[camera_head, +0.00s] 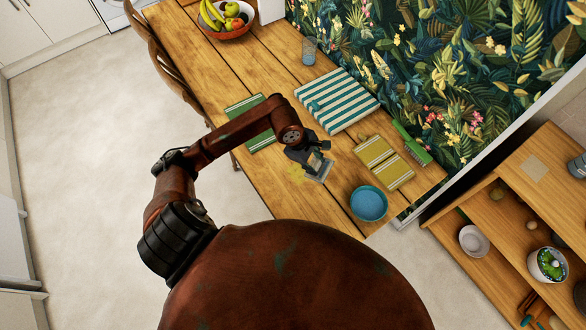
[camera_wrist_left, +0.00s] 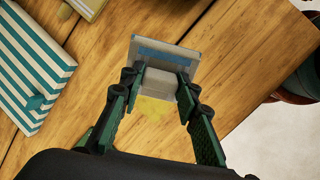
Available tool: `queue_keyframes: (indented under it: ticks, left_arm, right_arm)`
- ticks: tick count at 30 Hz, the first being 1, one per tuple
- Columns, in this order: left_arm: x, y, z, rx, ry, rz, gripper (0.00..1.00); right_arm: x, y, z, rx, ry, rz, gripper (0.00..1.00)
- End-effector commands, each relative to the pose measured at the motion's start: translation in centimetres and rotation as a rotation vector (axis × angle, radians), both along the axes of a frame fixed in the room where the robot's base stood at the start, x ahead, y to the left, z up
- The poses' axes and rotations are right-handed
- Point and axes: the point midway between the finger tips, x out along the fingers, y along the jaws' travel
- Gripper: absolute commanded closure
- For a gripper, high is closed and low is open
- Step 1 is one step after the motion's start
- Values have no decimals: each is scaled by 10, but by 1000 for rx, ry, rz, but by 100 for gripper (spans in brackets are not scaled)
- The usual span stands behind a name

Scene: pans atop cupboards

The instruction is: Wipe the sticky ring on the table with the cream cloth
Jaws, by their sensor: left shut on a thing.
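The cream cloth (camera_head: 318,176) looks pale grey-cream with a blue band and lies at the wooden table, under my left gripper (camera_head: 312,160). In the left wrist view, my left gripper (camera_wrist_left: 158,80) is shut on a raised middle fold of the cloth (camera_wrist_left: 165,51), with the flat part spread beyond the fingers. The sticky ring (camera_head: 296,172) is a yellow smear on the table, left of the cloth in the head view. It shows just on the near side of the cloth in the wrist view (camera_wrist_left: 152,108), partly covered by the cloth or fingers. My right gripper is not in view.
A blue bowl (camera_head: 369,203) stands near the table's end. A fruit bowl (camera_head: 237,31) is far off.

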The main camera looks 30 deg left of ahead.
Motion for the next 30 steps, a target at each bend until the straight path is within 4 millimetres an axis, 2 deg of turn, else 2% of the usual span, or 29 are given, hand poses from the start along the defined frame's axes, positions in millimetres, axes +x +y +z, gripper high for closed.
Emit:
queue_keyframes:
  ticks: [4, 6, 9, 13, 25, 30]
  left_arm:
    - [-9, 29, -44, 152, 164, 119, 90]
    - [-15, 42, -59, 194, 222, 161, 90]
    - [-19, 54, -71, 227, 269, 192, 90]
    - [-21, 58, -76, 237, 290, 203, 90]
    - [-21, 58, -76, 236, 282, 200, 90]
    - [-21, 57, -91, 236, 285, 200, 90]
  right_arm:
    - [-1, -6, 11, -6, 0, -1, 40]
    - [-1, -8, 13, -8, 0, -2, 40]
    - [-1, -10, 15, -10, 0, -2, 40]
    - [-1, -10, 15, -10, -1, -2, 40]
    - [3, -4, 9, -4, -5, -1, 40]
    - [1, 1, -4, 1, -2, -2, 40]
